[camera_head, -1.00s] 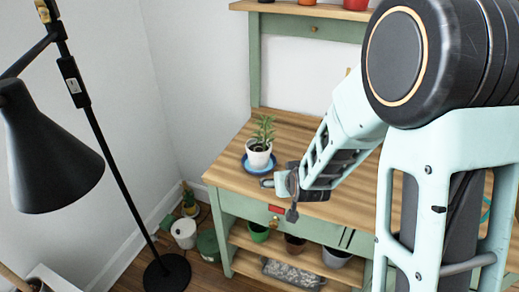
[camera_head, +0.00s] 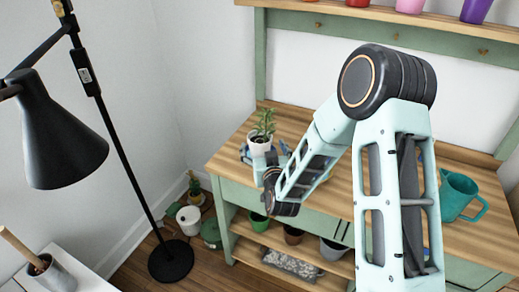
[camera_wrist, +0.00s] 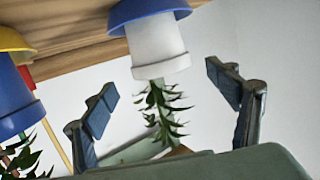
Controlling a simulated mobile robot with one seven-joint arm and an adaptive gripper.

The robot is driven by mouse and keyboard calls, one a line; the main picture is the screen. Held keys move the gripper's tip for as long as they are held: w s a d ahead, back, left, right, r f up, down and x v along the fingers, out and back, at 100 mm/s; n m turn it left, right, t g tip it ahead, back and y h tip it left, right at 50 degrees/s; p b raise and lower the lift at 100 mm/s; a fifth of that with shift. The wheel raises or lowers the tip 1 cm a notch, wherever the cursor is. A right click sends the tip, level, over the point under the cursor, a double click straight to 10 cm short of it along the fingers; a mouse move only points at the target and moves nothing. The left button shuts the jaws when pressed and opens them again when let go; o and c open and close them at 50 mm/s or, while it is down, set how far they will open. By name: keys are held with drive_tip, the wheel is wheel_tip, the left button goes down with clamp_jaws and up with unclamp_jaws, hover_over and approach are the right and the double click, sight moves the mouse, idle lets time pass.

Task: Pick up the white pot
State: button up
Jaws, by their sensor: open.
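The white pot (camera_head: 260,146) with a green plant stands near the left end of the wooden tabletop. In the wrist view the white pot (camera_wrist: 155,45) appears upside down, its blue saucer (camera_wrist: 148,12) above it and the leaves hanging below. My gripper (camera_head: 268,158) is at the pot in the head view, and partly hides its base and saucer. In the wrist view my gripper (camera_wrist: 170,90) is open, one finger left and one right of the plant, with the pot between and beyond them. No contact with the pot shows.
A blue pot (camera_wrist: 14,100) with a yellow saucer is at the left in the wrist view. A teal watering can (camera_head: 458,196) stands on the bench (camera_head: 330,215) at right. A black floor lamp (camera_head: 65,140) stands at left. Several coloured pots line the upper shelf.

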sight(258, 133)
drive_tip(key=shift+x, duration=3.3)
drive_tip(key=shift+s+f, duration=0.1)
drive_tip(key=shift+f, duration=0.05)
drive_tip(key=c, duration=1.6)
